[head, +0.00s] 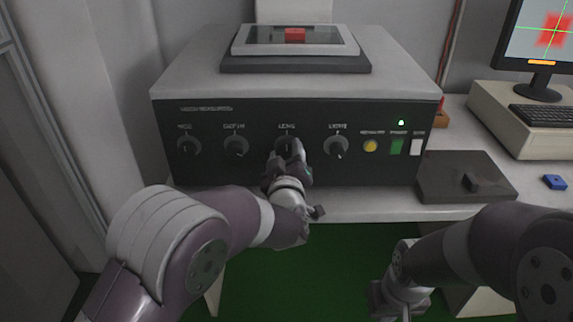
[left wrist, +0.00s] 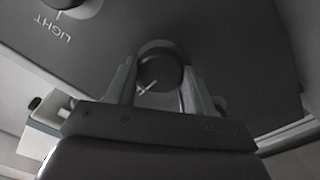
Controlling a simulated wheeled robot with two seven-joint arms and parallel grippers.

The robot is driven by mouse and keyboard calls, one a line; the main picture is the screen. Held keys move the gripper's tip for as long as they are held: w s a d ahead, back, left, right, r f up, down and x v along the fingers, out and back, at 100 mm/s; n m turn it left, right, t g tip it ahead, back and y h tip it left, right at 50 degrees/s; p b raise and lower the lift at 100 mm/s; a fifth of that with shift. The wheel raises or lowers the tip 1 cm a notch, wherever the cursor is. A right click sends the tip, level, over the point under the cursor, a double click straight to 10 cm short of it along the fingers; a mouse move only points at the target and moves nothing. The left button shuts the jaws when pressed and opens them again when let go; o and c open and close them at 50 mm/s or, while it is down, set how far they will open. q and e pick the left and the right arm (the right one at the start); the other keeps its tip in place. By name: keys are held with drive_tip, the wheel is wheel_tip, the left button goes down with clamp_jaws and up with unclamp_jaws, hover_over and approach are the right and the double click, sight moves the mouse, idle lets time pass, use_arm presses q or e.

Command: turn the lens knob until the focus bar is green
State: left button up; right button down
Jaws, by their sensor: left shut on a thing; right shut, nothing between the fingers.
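The lens knob (head: 287,144) is the third dial from the left on the dark front panel of the machine (head: 300,95). My left gripper (head: 286,157) is shut on it, and its fingers cover the lower part of the knob in the head view. In the left wrist view the round dark knob (left wrist: 160,66) sits between the two fingers. The focus bar (head: 541,62) on the monitor (head: 535,40) is orange, below a blurred red square with green cross lines. My right gripper (head: 400,298) is shut and empty, low in front of the bench.
Other knobs flank the lens knob, the light knob (head: 336,146) being close on its right. Yellow, green and white buttons (head: 397,146) follow. A dark box (head: 466,178) and a blue block (head: 554,182) lie on the bench at right. A red sample (head: 295,34) lies on top.

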use_arm(q)
drive_tip(key=n+b, duration=0.3)
drive_tip(key=b, duration=0.1)
drive_tip(key=n+b, duration=0.3)
drive_tip(key=n, duration=0.1)
drive_tip(key=n+b, duration=0.3)
drive_tip(key=b, duration=0.1)
drive_tip(key=shift+f+n+b, duration=0.3)
drive_tip(key=shift+f+n, duration=0.05)
drive_tip(key=shift+n, duration=0.05)
drive_tip(key=shift+r+n+b, duration=0.2)
drive_tip(key=shift+n+b, duration=1.25)
drive_tip(key=shift+n, duration=0.25)
drive_tip(key=o, duration=1)
drive_tip(key=shift+o, duration=0.2)
drive_tip(key=shift+r, duration=0.1)
drive_tip(key=s+p, duration=0.2)
drive_tip(key=s, duration=1)
drive_tip(key=shift+s, duration=0.35)
